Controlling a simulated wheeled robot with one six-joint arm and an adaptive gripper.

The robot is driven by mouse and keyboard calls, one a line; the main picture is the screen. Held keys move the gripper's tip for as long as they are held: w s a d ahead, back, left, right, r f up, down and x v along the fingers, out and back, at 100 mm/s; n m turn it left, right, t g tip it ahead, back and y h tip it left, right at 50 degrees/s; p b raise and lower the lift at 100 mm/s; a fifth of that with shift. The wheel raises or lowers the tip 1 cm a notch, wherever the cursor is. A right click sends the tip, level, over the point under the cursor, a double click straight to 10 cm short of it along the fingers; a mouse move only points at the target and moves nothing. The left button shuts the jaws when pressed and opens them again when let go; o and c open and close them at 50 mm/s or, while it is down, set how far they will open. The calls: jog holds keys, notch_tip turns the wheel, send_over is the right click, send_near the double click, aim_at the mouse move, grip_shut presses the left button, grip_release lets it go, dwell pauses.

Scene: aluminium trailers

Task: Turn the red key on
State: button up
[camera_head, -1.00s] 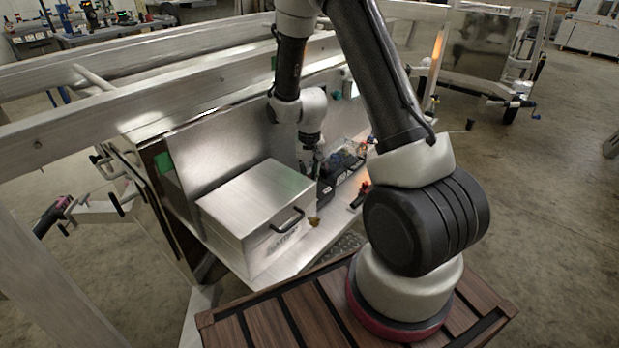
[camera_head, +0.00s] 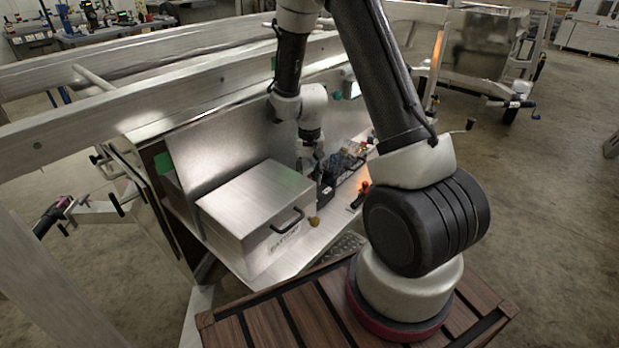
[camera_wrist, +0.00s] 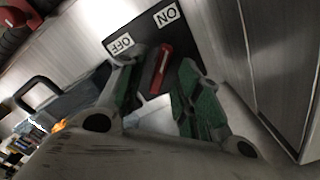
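The red key (camera_wrist: 161,68) shows in the wrist view as a slim red handle on a black plate (camera_wrist: 141,40). The plate has a white "ON" label (camera_wrist: 166,15) and a white "OFF" label (camera_wrist: 121,43). My gripper (camera_wrist: 160,63) is open, with its green-padded fingers on either side of the key. The key lies nearer the left finger, with a dark gap visible; contact cannot be told. In the head view my gripper (camera_head: 314,163) is small, behind the metal box, and the key cannot be made out there.
A metal box (camera_head: 247,210) with a black handle stands left of my gripper on the trailer's shelf. A black tray of dark items (camera_head: 345,172) and a red-and-black item (camera_head: 359,195) lie to the right. A metal panel (camera_head: 215,135) rises behind the box.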

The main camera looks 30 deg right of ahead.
notch_tip(320, 180, up, 11)
dwell(0.3)
dwell(0.4)
jog(key=s+d+r+n+t, duration=0.1)
jog(key=s+r+n+t, duration=0.3)
jog(key=s+r, duration=1.7)
jog(key=s, duration=0.4)
jog(key=shift+r+n, duration=0.2)
jog(key=shift+n, duration=0.2)
